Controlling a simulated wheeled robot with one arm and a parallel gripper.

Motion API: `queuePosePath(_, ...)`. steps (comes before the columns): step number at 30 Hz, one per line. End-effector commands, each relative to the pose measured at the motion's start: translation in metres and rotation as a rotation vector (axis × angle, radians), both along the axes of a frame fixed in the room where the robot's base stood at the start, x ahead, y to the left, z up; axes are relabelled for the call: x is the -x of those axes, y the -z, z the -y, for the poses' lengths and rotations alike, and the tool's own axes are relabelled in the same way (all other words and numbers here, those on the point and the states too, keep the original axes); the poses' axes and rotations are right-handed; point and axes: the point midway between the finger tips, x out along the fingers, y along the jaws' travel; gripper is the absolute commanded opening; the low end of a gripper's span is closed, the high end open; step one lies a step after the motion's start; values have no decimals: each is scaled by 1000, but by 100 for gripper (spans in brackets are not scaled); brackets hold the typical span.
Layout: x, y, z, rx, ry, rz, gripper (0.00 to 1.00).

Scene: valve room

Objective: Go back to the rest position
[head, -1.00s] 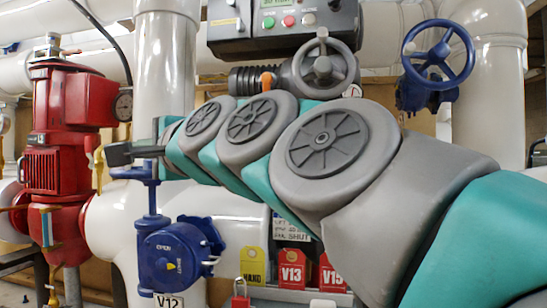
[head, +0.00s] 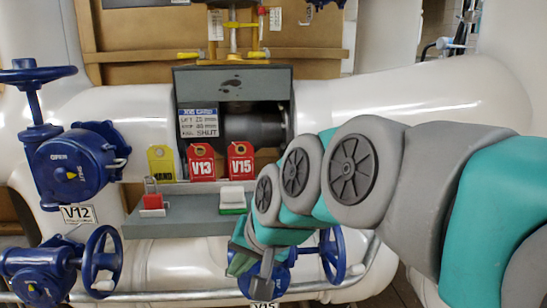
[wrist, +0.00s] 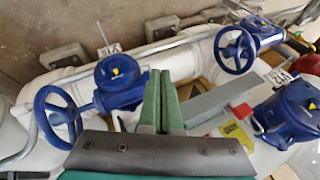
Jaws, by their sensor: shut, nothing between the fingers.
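My gripper (wrist: 163,102) shows in the wrist view as two green fingers side by side. They are shut with nothing between them. In that view they stand over the pipework, between a blue valve (wrist: 121,84) on the left and a grey shelf (wrist: 204,103) on the right. In the head view my grey and teal arm reaches in from the right. Its far end points down, in front of the lower middle valve and right of the shelf's front. The fingers are partly hidden there, and I cannot tell their gap to the valve.
In the head view, blue valve V12 (head: 72,168) and a lower handwheel valve (head: 45,268) stand left. The grey shelf (head: 165,222) bears a red padlock (head: 152,202). Tags V13 (head: 201,162) and V15 (head: 241,161) hang above it. A rail (head: 170,297) runs below.

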Motion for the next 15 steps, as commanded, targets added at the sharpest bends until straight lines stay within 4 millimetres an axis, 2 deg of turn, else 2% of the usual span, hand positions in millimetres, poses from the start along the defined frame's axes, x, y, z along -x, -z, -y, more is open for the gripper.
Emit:
queuePosePath(1, 13, 22, 27, 61, 1, -40, 0)
queuePosePath(3, 33, 50, 61, 141, -12, -94, 0)
queuePosePath(5, 54, 73, 89, 206, -25, -155, 0)
queuePosePath(9, 111, 117, 147, 329, -64, -298, 0)
queuePosePath(12, 150, 140, 178, 387, -94, -395, 0)
queuePosePath(15, 181, 154, 197, 421, -120, -472, 0)
